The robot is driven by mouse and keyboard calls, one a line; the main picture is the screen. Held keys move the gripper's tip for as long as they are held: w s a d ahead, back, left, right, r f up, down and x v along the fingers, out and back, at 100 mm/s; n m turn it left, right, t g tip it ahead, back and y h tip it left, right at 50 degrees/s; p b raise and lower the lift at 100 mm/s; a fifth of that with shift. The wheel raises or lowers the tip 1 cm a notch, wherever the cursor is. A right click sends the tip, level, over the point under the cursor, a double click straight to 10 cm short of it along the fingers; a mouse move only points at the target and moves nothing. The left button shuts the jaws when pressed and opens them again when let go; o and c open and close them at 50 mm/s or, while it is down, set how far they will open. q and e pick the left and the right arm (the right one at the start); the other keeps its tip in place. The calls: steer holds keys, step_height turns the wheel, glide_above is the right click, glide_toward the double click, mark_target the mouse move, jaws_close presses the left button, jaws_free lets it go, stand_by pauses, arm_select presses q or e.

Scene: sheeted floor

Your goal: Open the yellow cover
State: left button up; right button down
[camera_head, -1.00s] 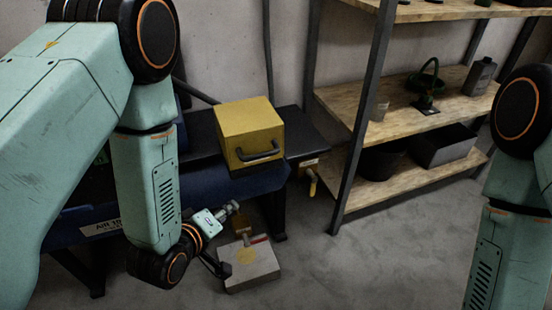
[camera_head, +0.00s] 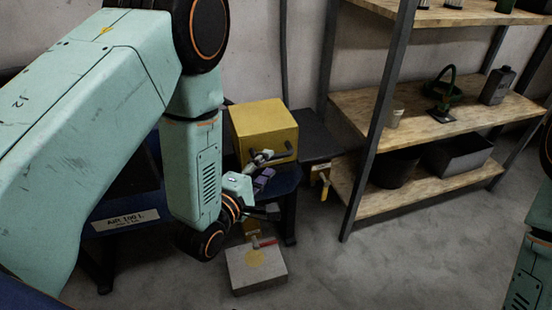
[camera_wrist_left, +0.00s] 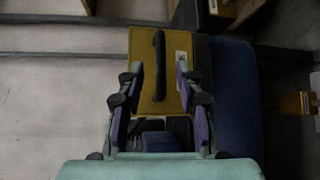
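The yellow cover (camera_head: 262,120) is a closed box shape on a dark blue and black bench, with a dark handle (camera_head: 282,156) on its front. My left gripper (camera_head: 263,170) is at the cover's front, beside the handle and partly hiding it. In the left wrist view the cover (camera_wrist_left: 144,42) lies ahead, and its black handle (camera_wrist_left: 159,62) shows between the two spread fingers (camera_wrist_left: 158,88). The left gripper is open and empty; whether the fingers reach past the handle I cannot tell. My right gripper is out of view; only part of the right arm shows.
A grey block (camera_head: 257,279) with a red-handled tool on it lies on the floor below the gripper. A metal-framed wooden shelf (camera_head: 425,112) with containers stands at the right. The floor (camera_head: 395,255) before the shelf is clear.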

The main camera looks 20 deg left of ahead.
mark_target(273, 159)
arm_select(q)
steer(key=shift+b+x, duration=0.7)
steer(key=shift+x, duration=1.9)
jaws_close()
